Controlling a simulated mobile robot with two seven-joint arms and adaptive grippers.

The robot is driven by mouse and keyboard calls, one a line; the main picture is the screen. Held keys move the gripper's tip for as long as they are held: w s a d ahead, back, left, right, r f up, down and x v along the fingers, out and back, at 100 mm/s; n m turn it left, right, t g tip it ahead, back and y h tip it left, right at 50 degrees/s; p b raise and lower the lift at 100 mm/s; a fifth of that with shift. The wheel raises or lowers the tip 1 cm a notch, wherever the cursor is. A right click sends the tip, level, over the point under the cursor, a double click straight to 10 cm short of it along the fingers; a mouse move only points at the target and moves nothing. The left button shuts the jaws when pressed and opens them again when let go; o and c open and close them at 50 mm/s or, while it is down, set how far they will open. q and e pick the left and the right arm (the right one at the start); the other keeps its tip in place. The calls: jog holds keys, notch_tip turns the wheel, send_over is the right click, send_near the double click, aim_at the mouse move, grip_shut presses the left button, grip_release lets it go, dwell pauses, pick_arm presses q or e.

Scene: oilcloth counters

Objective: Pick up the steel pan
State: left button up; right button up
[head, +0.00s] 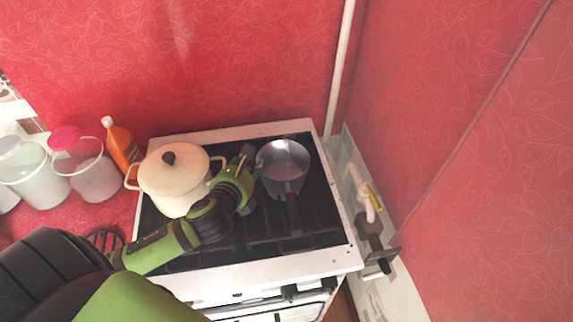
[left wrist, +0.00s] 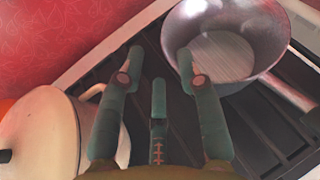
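The steel pan (head: 283,166) stands on the right back part of the black stove top (head: 318,222), its dark handle pointing to the front. In the left wrist view the pan (left wrist: 235,35) fills the upper right. My left gripper (head: 252,166) is just left of the pan, over the stove between it and the cream pot. In the left wrist view its fingers (left wrist: 158,58) are spread with nothing held between them. The right fingertip overlaps the pan's rim in that picture; I cannot tell whether they touch. My right gripper is not in view.
A cream lidded pot (head: 172,182) stands close to my left gripper; it also shows in the left wrist view (left wrist: 45,135). An orange bottle (head: 121,145) and several jars stand to the left. A white pipe (head: 365,195) runs beside the stove. Red walls close off the back and right.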

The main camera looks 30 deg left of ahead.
aim_at(257, 160)
pick_arm(q)
jog(key=x, duration=0.3)
jog(key=f+p+x, duration=0.1)
jog(key=x, duration=0.1)
jog(key=shift+w+d+f, duration=0.1)
jog(key=shift+w+f, duration=0.05)
jog(key=shift+c, duration=0.4)
jog(key=shift+w, duration=0.1)
grip_shut()
